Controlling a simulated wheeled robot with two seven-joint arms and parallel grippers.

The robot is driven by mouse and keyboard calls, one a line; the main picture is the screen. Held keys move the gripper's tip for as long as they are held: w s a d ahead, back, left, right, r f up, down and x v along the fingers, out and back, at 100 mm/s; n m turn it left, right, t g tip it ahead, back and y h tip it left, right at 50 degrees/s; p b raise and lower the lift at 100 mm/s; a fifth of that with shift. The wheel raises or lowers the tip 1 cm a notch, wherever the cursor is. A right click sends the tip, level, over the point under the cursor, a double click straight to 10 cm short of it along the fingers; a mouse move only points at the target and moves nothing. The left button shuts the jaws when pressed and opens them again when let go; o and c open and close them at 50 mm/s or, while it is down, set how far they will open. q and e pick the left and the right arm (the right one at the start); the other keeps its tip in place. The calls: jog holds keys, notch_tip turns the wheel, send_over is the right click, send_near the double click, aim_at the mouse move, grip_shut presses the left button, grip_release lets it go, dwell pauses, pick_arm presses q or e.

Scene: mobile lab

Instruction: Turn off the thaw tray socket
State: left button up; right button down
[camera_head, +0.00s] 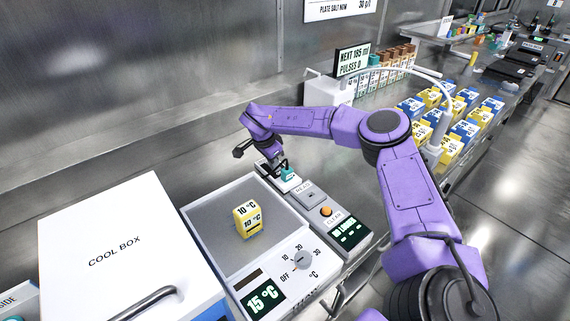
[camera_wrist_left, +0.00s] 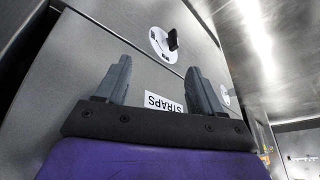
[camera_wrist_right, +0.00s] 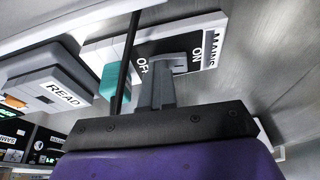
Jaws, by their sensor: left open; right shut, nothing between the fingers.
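The thaw tray (camera_head: 205,215) is a grey tray with a 15 °C display and a dial, and a yellow 10 °C block (camera_head: 247,218) stands on it. Behind it, my right gripper (camera_head: 281,166) points down beside a small teal part (camera_head: 289,175). In the right wrist view, a socket panel (camera_wrist_right: 150,47) reads MAINS, ON and OFF. My right gripper (camera_wrist_right: 163,68) is shut and empty in front of this panel, partly covering OFF; I cannot tell whether it touches. The switch position is unclear. My left gripper (camera_wrist_left: 160,82) is open and empty, outside the head view.
A READ box (camera_head: 307,194) with an orange button stands right of the tray. A white cool box (camera_head: 120,250) is at the left. Bottles and boxes (camera_head: 455,125) fill the bench at the right.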

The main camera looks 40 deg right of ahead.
jog(key=shift+a+f, duration=0.1)
jog(key=shift+w, duration=0.75)
jog(key=shift+r, duration=0.2)
jog(key=shift+w+r, duration=0.1)
jog(key=shift+r, duration=0.2)
jog(key=b+v, duration=0.1)
jog(key=v, duration=0.9)
jog(key=shift+f, duration=0.1)
